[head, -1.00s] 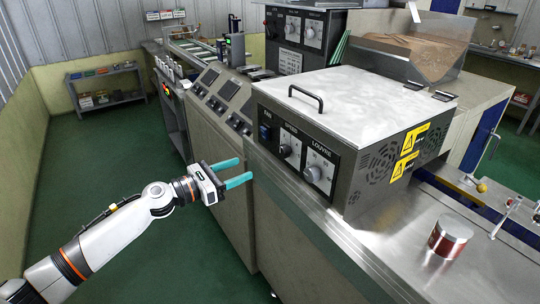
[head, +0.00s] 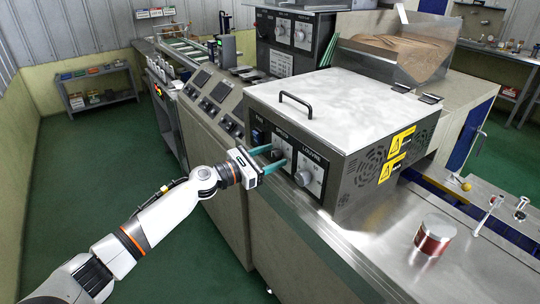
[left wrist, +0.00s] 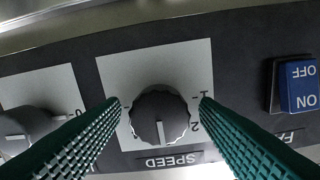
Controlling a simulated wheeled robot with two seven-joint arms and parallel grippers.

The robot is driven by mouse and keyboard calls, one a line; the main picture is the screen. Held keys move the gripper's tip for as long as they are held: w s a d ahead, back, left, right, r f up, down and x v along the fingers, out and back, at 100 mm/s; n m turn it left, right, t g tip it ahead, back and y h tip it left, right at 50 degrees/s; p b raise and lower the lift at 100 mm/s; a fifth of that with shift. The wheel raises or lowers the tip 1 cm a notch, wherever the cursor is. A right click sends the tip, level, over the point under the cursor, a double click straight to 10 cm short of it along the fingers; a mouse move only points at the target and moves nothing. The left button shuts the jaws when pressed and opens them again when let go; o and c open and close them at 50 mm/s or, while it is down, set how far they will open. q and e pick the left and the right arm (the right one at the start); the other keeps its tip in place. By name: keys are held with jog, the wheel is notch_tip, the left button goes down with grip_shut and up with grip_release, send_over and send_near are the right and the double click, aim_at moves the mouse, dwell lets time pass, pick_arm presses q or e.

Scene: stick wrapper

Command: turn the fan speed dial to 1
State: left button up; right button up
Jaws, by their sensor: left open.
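The fan speed dial (left wrist: 160,112) is a dark round knob with a white pointer line, on a pale plate above the SPEED label, in the left wrist view. That view shows the panel upside down. The pointer faces straight down in the picture, toward the label; marks 1 and 2 are on the plate's right side. My left gripper (head: 271,157) is open at the panel's front, with its green fingers on either side of the dial. In the wrist view its fingertips (left wrist: 162,103) flank the knob with a small gap each side. My right gripper is not in view.
The louvre knob (head: 304,178) sits right of the speed dial. The blue fan switch (left wrist: 302,86) is on the dial's other side. The metal heater box (head: 350,105) has a top handle. A red-and-silver cylinder (head: 435,236) stands on the steel counter.

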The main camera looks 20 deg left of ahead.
pick_arm(q)
jog(key=shift+c, duration=0.6)
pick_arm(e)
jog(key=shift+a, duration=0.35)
pick_arm(q)
jog(key=c, duration=0.9)
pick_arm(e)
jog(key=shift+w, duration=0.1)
